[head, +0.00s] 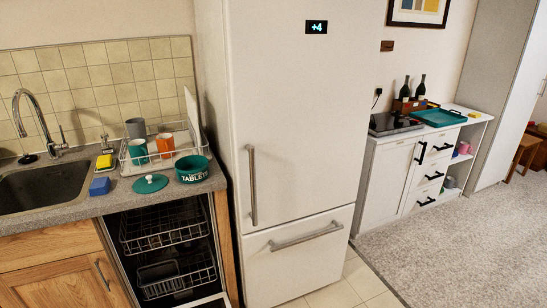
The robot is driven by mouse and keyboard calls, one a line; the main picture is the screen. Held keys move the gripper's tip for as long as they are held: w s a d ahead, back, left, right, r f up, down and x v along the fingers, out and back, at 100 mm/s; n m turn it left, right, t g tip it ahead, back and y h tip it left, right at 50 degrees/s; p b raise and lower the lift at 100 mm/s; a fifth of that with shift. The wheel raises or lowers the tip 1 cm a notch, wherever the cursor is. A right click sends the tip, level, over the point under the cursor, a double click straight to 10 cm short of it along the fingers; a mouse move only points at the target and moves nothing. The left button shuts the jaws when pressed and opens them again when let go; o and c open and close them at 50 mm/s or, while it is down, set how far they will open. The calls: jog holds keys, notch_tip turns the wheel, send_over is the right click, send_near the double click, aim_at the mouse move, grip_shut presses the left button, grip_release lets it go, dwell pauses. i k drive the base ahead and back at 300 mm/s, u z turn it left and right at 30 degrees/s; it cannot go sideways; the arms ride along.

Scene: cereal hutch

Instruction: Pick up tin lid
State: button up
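The tin lid (150,184) is a round teal disc with a small knob on top. It lies on the grey counter near its front edge, in front of the dish rack. The teal tin (192,172), marked "TABLETS", stands just to the right of the lid, close to the counter's right end. My gripper is not in view.
A wire dish rack (122,163) with mugs stands behind the lid. A blue sponge (99,187) lies left of it, near the sink (45,187). Below the counter, dishwasher racks (160,232) show. A tall white fridge (290,130) stands to the right.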

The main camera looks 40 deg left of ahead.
aim_at(149, 183)
jog(key=z, duration=0.05)
jog(key=i, duration=2.25)
jog(key=u, duration=3.55)
jog(key=i, duration=1)
jog(key=z, duration=0.1)
